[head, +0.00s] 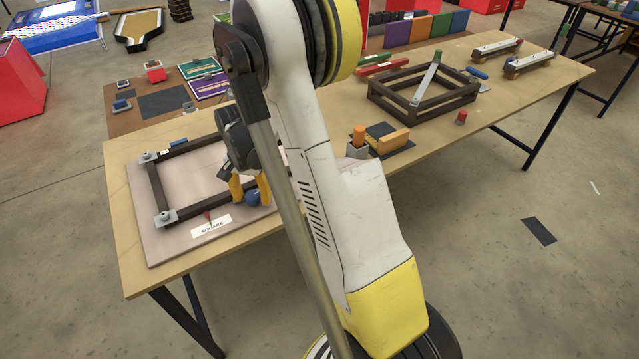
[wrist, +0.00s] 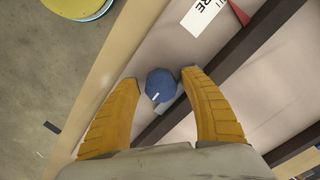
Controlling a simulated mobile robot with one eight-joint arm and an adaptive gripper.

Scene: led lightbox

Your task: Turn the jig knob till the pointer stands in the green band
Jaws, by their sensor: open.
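The blue jig knob (head: 252,198) sits near the front right of a pale jig board (head: 170,251). In the wrist view the knob (wrist: 161,84) shows a white mark on its lower left side. My gripper (head: 250,191) is over the knob with yellow fingers pointing down. In the wrist view its open fingers (wrist: 160,80) stand on either side of the knob, with small gaps. A red pointer (head: 207,217) stands beside a white label (head: 211,227) reading SQUARE. I cannot make out a green band in either view.
A dark frame (head: 158,190) with grey corner clamps lies on the jig board; my arm hides part of it. An orange block (head: 393,141) and a dark wooden frame (head: 420,105) stand farther right on the table (head: 470,120). The table's front edge is close to the knob.

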